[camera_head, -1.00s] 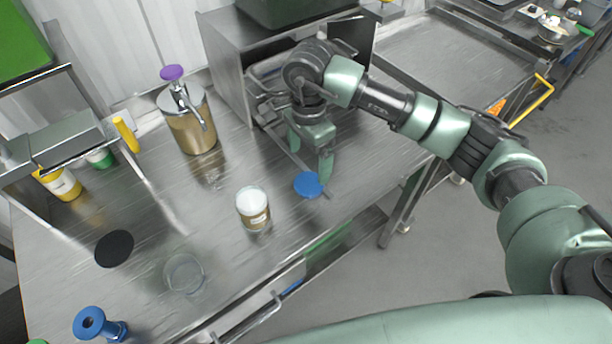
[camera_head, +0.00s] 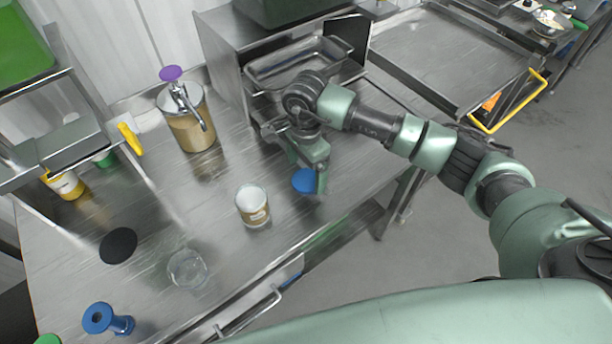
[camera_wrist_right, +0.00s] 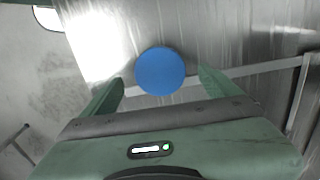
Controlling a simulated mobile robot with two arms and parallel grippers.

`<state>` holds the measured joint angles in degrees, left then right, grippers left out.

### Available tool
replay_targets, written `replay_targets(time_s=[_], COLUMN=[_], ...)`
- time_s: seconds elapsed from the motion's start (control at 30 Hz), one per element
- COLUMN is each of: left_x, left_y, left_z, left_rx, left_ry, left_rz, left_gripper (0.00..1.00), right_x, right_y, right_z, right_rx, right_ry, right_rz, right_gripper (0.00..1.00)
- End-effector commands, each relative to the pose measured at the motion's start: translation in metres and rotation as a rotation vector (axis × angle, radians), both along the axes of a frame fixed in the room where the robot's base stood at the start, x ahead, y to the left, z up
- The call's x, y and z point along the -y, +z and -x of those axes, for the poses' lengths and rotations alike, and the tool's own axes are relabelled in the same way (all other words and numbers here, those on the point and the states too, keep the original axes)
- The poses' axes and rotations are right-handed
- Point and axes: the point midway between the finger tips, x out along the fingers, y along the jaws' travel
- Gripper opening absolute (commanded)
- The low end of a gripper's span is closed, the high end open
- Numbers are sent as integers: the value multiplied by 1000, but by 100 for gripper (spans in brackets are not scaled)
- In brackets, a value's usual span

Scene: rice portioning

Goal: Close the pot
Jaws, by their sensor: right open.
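A round blue lid (camera_head: 303,182) lies near the table's front edge in the head view. It also shows in the right wrist view (camera_wrist_right: 160,70), centred just ahead of the gap between my fingers. My right gripper (camera_head: 314,176) is open at the lid, with its fingers (camera_wrist_right: 158,88) apart on either side and not closed on it. A clear pot (camera_head: 252,207) with whitish contents and a tan label stands upright and uncovered, left of the lid. Contact between fingers and lid cannot be told. My left gripper is not in view.
A dispenser with a purple knob (camera_head: 187,120) stands behind the pot. An empty clear container (camera_head: 187,269), a black disc (camera_head: 118,246) and a blue spool-shaped object (camera_head: 106,319) are at the left. A metal oven-like box with a tray (camera_head: 298,62) stands behind my right arm.

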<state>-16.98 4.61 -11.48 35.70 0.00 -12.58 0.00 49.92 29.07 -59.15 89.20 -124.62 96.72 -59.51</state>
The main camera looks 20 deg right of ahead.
Motion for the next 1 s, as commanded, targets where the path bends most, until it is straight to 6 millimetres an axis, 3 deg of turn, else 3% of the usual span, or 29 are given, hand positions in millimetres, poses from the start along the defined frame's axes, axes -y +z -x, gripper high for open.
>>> replay_targets(time_s=[0.03,0.2,0.53,0.57,0.7,0.8,1.0], left_x=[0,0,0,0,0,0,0], left_y=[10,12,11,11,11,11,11], left_z=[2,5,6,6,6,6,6], left_rx=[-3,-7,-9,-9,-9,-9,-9], left_ry=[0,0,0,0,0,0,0], left_rz=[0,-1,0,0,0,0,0], left_gripper=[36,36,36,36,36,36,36], right_x=[0,0,0,0,0,0,0], right_y=[-4,-22,-24,-24,-24,-24,-24], right_z=[2,0,0,0,0,0,0], right_rx=[-6,0,1,1,1,1,1], right_ry=[-1,1,1,1,1,1,1], right_rz=[0,-1,0,0,0,0,0], right_gripper=[91,91,91,88,49,27,27])
